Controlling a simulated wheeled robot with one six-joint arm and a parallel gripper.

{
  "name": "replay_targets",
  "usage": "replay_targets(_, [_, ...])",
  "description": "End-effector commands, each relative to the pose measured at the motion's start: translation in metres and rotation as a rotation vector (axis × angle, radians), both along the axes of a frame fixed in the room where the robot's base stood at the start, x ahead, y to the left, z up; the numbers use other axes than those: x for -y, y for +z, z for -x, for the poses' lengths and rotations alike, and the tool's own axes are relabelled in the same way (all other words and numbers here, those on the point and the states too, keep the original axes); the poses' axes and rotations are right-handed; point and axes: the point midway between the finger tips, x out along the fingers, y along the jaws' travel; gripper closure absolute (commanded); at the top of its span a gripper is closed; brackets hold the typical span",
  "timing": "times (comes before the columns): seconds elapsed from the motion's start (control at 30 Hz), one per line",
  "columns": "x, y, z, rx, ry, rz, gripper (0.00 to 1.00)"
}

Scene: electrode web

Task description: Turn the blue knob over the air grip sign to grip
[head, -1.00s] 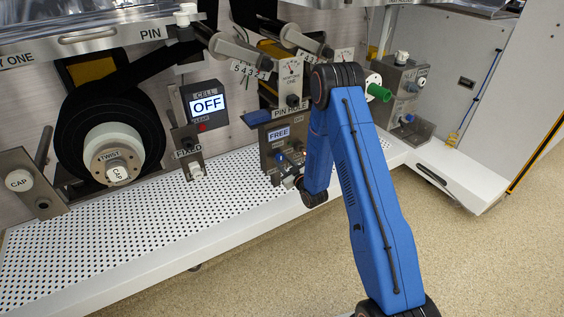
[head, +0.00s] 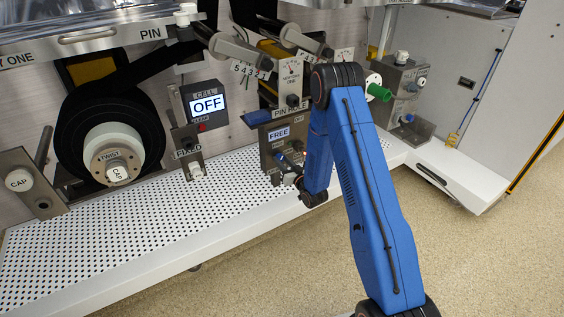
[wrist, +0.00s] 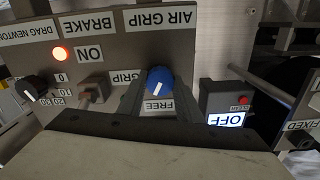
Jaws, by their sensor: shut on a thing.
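The blue knob (wrist: 158,80) sits on a grey panel in the wrist view, which shows the panel upside down. The air grip sign (wrist: 158,20) is on the same panel. The knob's white mark points toward the FREE label (wrist: 158,106); the GRIP label (wrist: 127,76) is to the left. My gripper (wrist: 158,92) is shut on the knob, a finger on each side. In the head view the knob (head: 280,157) shows small under the FREE sign (head: 279,134), and my wrist hides the lower panel.
In the wrist view, a lit red lamp (wrist: 61,54) by ON, a black dial (wrist: 34,88) and a metal toggle (wrist: 92,90) are left of the knob. The CELL box (wrist: 226,105) reading OFF is at right. The perforated shelf (head: 235,195) lies below the panel.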

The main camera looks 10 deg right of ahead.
Motion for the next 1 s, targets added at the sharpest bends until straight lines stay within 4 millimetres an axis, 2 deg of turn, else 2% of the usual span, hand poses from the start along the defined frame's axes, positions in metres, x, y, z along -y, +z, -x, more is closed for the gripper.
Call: replay_targets(1.0, [0.001,-0.0008,0.0002,-0.285,-0.001,-0.877,0.91])
